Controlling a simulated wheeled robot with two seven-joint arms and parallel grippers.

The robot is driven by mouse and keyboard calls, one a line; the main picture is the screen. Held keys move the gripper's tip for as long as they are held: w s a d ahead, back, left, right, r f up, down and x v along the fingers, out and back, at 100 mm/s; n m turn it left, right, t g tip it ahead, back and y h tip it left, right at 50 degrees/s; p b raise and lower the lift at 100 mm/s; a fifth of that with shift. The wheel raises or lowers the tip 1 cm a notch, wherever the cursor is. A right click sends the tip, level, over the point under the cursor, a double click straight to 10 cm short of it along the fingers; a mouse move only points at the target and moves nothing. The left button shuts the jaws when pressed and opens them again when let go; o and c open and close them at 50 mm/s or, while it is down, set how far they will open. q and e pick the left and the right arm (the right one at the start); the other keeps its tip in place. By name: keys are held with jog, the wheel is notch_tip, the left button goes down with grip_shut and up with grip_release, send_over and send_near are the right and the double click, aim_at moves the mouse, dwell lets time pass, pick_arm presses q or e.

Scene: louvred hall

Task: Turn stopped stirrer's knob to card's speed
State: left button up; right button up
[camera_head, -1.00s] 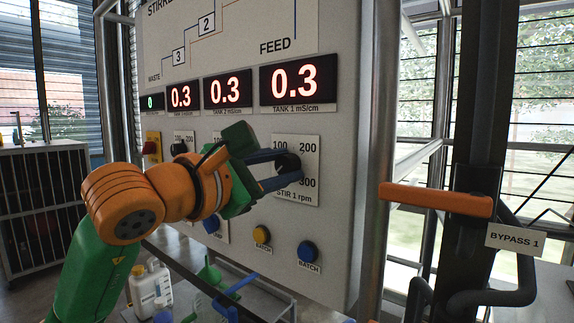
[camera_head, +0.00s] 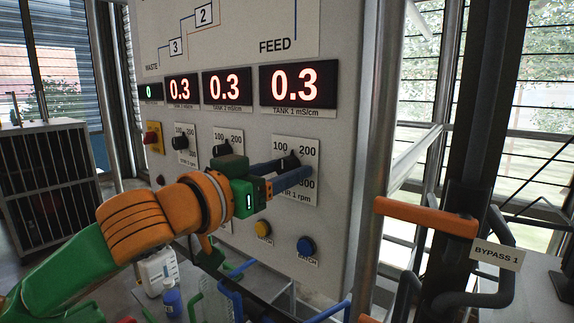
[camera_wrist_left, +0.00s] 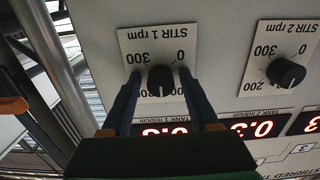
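The STIR 1 knob (camera_head: 289,162) is black, on a white dial plate (camera_head: 308,197) marked in rpm. Its pointer seems to point up, between 100 and 200. It also shows in the left wrist view (camera_wrist_left: 161,80), upside down. My left gripper (camera_head: 293,171) is at this knob, its two blue fingers (camera_wrist_left: 160,88) apart on either side, with gaps visible between fingers and knob. The STIR 2 knob (camera_head: 222,148) and another stirrer knob (camera_head: 180,142) are to the left. No speed card can be made out. My right gripper is not in view.
Yellow (camera_head: 264,229) and blue (camera_head: 306,246) buttons sit below. An orange handle (camera_head: 425,216) with a BYPASS 1 tag (camera_head: 497,255) stands right of the panel. Bottles (camera_head: 158,270) stand below.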

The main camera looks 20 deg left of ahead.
pick_arm(q)
jog(key=shift+o, duration=0.4)
jog(key=shift+r, duration=0.1)
jog(key=shift+s, duration=0.15)
jog(key=b+v, duration=0.2)
jog(key=v, duration=0.5)
